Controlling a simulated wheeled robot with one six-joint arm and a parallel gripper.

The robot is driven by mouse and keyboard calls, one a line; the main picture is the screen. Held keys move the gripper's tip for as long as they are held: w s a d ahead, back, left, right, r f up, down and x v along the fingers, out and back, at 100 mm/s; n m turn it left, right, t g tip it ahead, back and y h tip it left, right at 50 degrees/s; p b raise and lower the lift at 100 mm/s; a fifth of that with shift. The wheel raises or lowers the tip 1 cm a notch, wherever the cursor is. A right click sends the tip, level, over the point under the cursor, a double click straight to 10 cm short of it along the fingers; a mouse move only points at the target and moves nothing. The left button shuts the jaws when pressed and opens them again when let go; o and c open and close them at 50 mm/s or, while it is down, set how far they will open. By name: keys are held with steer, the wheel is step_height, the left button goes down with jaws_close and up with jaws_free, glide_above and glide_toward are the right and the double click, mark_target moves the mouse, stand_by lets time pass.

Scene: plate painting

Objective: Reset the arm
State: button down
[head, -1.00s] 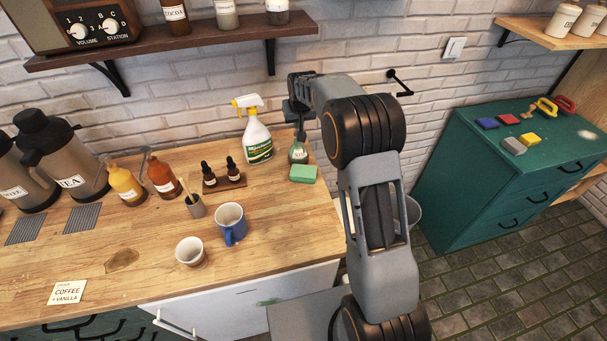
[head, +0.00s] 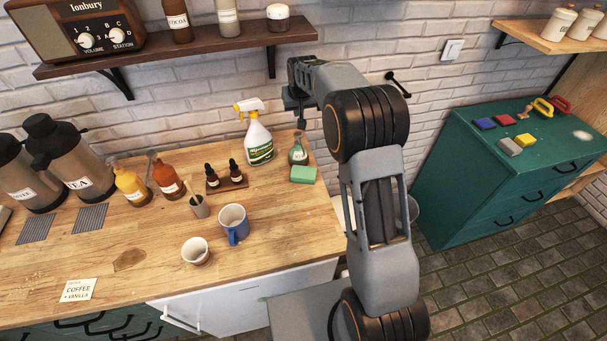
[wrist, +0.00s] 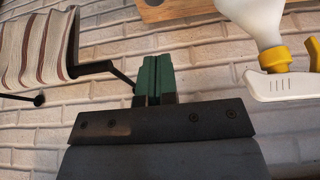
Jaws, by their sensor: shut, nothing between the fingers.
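My gripper (head: 301,122) is raised in front of the brick wall, above the back right of the wooden counter. In the wrist view its two green-faced fingers (wrist: 154,80) are pressed together with nothing between them.
A green sponge (head: 303,175) lies before the small bottle. A dark shelf (head: 200,52) hangs at upper left. A striped cloth (wrist: 35,45) hangs in the wrist view.

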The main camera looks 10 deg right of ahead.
steer(key=shift+g, duration=0.7)
steer(key=s+f, duration=0.3)
steer(key=shift+s+f, duration=0.2)
steer(key=shift+s, duration=0.1)
steer(key=s, duration=0.3)
steer(key=shift+g, duration=0.3)
steer(key=s+r+t+b, duration=0.1)
steer(key=s+r+b, duration=0.1)
steer(key=s, duration=1.2)
steer(key=s+r+t+b, duration=0.1)
steer(key=s+r+b, duration=0.1)
steer(key=s, duration=1.3)
steer(key=shift+r, duration=0.65)
